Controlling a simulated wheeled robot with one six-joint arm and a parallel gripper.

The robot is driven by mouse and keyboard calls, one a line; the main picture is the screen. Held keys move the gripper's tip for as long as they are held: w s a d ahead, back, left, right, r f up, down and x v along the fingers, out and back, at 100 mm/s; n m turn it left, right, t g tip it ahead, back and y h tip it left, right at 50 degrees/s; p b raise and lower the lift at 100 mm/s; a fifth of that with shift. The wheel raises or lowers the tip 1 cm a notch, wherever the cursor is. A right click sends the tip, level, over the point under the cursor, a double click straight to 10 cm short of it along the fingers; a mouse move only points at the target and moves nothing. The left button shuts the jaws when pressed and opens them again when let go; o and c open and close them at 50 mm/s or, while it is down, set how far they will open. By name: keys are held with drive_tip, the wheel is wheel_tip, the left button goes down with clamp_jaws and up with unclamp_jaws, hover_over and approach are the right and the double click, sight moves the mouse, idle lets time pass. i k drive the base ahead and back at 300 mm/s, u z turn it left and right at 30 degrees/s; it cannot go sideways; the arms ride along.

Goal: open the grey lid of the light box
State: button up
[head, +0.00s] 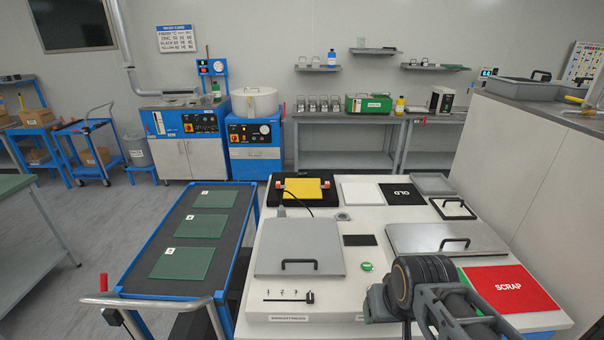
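A square grey lid (298,242) lies flat and shut on the white worktop, left of the middle, with a black bar handle (299,263) near its front edge. A slider strip (289,299) and a "BRIGHTNESS" label (289,318) are just in front of it. A second, wider grey lid (430,235) with a black handle lies flat to the right; no label tells which is the light box's. What is under either lid is hidden. Dark links of my arm show at the lower right, but my gripper is not visible.
A red SCRAP pad (508,287) lies at right, beside my arm. A yellow plate (303,188) sits in a black fixture at the back. A small black pad (359,240) and green button (366,266) lie between the lids. A blue cart (250,225) stands left.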

sight(288, 247)
drive_tip(key=k, duration=0.5)
drive_tip(key=u, duration=2)
drive_tip(key=i, duration=1.3)
drive_tip(key=z, duration=2.2)
